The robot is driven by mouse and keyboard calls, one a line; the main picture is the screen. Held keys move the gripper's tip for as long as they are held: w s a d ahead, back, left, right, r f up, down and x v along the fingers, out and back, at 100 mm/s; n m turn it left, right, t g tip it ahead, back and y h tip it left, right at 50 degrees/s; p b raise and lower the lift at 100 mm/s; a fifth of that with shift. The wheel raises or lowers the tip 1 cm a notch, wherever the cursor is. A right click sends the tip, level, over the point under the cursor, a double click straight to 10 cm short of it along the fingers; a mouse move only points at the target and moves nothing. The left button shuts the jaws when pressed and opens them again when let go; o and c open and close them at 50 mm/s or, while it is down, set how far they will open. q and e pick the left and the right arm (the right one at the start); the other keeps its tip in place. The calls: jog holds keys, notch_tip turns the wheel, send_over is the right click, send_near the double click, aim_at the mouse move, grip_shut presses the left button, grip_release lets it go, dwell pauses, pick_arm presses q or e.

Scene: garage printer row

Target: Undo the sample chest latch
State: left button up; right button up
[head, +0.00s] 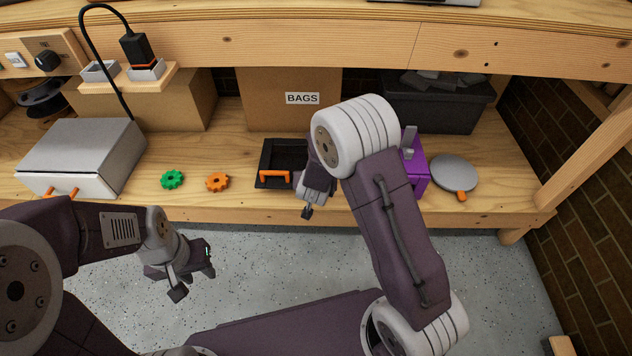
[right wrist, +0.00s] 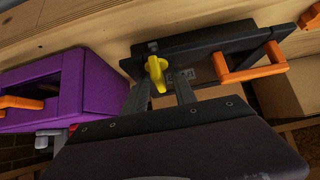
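A black chest (head: 262,165) with an orange front handle (head: 275,176) stands near the bench's front edge, its right part hidden by my right arm. The right wrist view shows the chest (right wrist: 210,50) with a yellow hook-shaped latch (right wrist: 156,72) and a small label beside it. My right gripper (right wrist: 160,92) is open, with one finger on either side of the latch in that view; I cannot tell whether they touch it. In the head view the right gripper (head: 307,208) is at the chest's front right. My left gripper (head: 193,283) is open and empty in front of the bench.
A purple box (head: 418,170) stands right of the black chest, partly behind my right arm. A grey disc (head: 455,172) lies farther right. A green gear (head: 172,179), an orange gear (head: 217,182) and a white box (head: 75,160) are to the left. A shelf edge overhangs.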

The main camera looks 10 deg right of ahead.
grip_shut()
